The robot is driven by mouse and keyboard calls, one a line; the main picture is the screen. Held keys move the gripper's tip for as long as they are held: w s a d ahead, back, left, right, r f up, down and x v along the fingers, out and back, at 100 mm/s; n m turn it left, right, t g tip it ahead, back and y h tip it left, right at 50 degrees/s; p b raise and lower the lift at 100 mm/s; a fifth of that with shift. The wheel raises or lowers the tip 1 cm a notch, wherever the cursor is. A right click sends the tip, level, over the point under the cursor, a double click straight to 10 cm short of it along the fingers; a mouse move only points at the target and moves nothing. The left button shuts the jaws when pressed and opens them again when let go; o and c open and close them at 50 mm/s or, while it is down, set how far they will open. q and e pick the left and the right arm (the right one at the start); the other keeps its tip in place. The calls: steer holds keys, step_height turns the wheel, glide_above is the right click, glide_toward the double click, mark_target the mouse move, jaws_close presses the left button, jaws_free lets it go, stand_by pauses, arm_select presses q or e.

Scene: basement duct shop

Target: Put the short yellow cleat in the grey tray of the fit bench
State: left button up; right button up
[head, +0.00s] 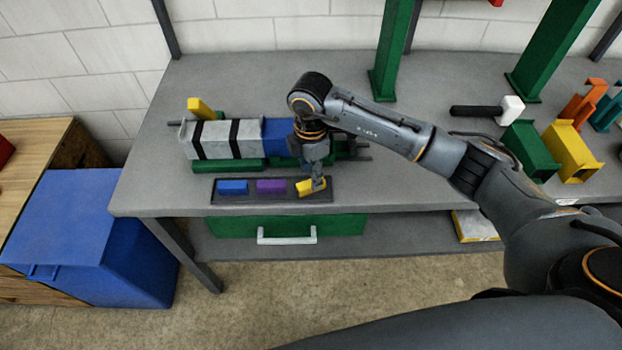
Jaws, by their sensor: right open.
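The dark grey tray (244,199) lies near the front edge of the fit bench (150,190). A short yellow cleat (304,190) is at the tray's right end, set slightly askew. A blue piece (232,187) and a purple piece (271,186) lie in the same tray to its left. My right gripper (318,184) points down at the yellow cleat, open, with its fingers close around or beside it. The fingers partly hide the cleat, so I cannot tell whether they touch it. My left gripper is out of view.
Behind the tray, a grey and blue duct (222,138) with black bands rests on green supports. A yellow upright piece (200,108) stands behind it. A mallet (487,110) and green and yellow parts (572,150) lie to the right. A blue bin (90,240) stands left.

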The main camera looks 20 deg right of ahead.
step_height(320, 180, up, 9)
steer(key=b, duration=0.1)
steer(key=shift+f, duration=0.1)
stand_by(0.4)
